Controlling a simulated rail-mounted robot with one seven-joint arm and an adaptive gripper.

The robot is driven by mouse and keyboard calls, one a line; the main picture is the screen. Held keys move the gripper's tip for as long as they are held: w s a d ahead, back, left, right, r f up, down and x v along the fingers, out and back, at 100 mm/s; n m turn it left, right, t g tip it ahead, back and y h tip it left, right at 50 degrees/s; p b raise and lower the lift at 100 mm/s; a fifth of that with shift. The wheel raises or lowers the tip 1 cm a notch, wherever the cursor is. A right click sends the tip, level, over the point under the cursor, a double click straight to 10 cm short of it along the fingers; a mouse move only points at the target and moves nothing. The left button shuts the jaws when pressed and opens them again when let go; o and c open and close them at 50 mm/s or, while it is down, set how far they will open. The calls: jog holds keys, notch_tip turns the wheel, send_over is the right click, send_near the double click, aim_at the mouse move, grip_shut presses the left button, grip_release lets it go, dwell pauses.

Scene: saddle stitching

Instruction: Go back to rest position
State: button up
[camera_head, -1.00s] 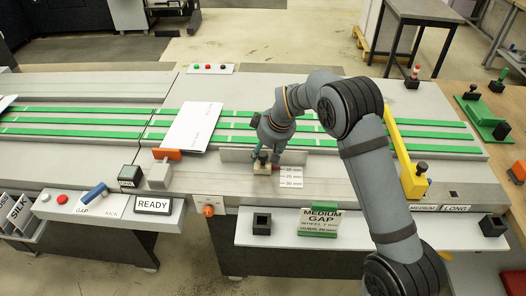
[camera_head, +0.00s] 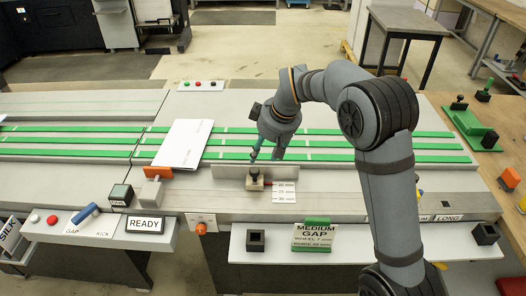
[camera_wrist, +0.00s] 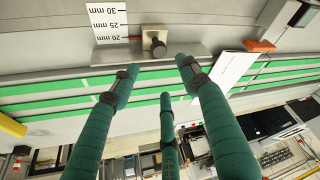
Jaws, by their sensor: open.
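My gripper (camera_head: 266,153) hangs open and empty above the machine bed. In the wrist view its green fingers (camera_wrist: 158,68) are spread with nothing between them. Just below it in the head view is a small block with a dark round knob (camera_head: 255,175), seated at a metal guide plate (camera_head: 230,172). The same knob (camera_wrist: 158,48) shows in the wrist view, beyond the fingertips and apart from them. Its red mark lies near the 20 mm line of the printed scale (camera_head: 285,191).
A white booklet (camera_head: 184,143) lies across the green strips. A READY sign (camera_head: 145,225), an orange-topped block (camera_head: 157,173) and a blue lever (camera_head: 85,213) stand at left. A MEDIUM GAP card (camera_head: 312,234) is in front. Tools lie on the right table.

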aim_at(254, 171)
jog(key=shift+f, duration=0.1)
jog(key=x, duration=1.1)
jog(key=shift+w+a+f, duration=0.1)
jog(key=shift+f, duration=0.2)
jog(key=shift+a+f, duration=0.1)
jog(key=shift+a, duration=0.15)
jog(key=shift+s+d, duration=0.3)
jog(key=shift+s, duration=0.1)
jog(key=shift+a, duration=0.1)
